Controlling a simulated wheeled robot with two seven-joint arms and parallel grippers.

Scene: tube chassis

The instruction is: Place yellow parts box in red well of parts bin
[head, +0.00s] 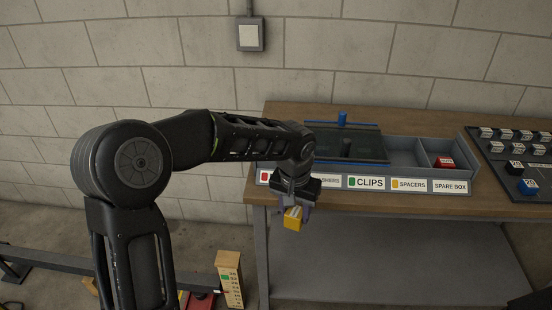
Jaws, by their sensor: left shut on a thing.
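My left gripper (295,204) is shut on a small yellow parts box (292,219) with a pale top or label. It holds the box in front of the bench's front edge, below the bin's label strip. The grey parts bin (402,147) lies on the bench. Its front strip has a red mark (264,177) at the left end, then a partly hidden label ending "SHERS", a green "CLIPS", a yellow "SPACERS" and "SPARE BOX". My left arm hides much of the bin's left part, including the well behind the red mark. My right gripper is out of view.
A dark panel (368,146) with a knob covers part of the bin. A blue piece (342,119) stands behind it. A red box (444,162) sits in the spare box well. A dark board (510,160) with several labelled blocks lies right of the bin on the wooden bench (290,114).

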